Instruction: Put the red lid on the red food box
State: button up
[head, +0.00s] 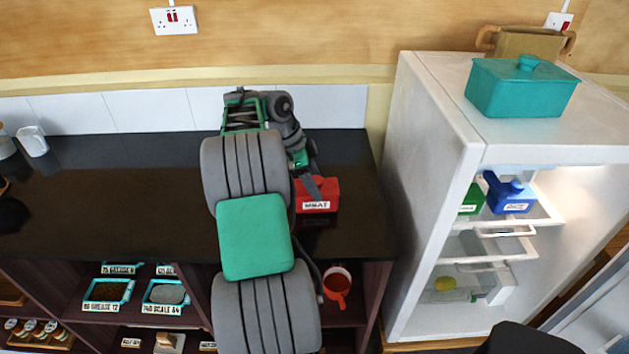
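The red food box (328,204), with a white label reading "MEAT", stands on the dark countertop near its right end. My gripper (315,187) is at the top left of the box, with a grey part of it in front of the box. It looks touching or very close; I cannot tell which. Whether the fingers are open or shut is hidden by the angle and by my arm. I cannot make out a red lid as a separate piece. My arm hides the counter to the left of the box.
A white fridge (434,200) stands open to the right, with a teal pot (520,92) on top. A red mug (337,284) sits on a shelf under the counter. Teal trays (108,291) fill shelves at lower left. The counter (110,200) left of my arm is mostly clear.

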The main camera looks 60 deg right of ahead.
jog(key=o, duration=0.4)
jog(key=p+v, duration=0.3)
jog(key=v, duration=0.4)
jog(key=shift+w+r, duration=0.1)
jog(key=shift+r, duration=0.15)
jog(key=shift+w+a+r, duration=0.25)
jog(key=shift+w+r, duration=0.05)
jog(key=shift+w, duration=0.05)
jog(key=w+a+r+n+t+h, duration=0.1)
jog(key=w+a+r+n+t, duration=0.1)
jog(key=w+a+n, duration=0.65)
jog(key=w+a+r+n+t+h, duration=0.1)
jog(key=w+a+r+n+t, duration=0.15)
jog(key=a+n, duration=0.6)
jog(key=s+a+f+n+t+y, duration=0.1)
jog(key=a+n, duration=0.3)
jog(key=a, duration=0.6)
jog(key=s+a+f+n+t+y, duration=0.1)
jog(key=a+n, duration=0.4)
jog(key=a, duration=0.5)
jog(key=s+a+f+n+t+y, duration=0.1)
jog(key=s+a+f+n+y, duration=0.1)
jog(key=a, duration=0.8)
jog(key=shift+s+f+n, duration=0.2)
jog(key=shift+f+n, duration=0.65)
jog(key=shift+n, duration=0.35)
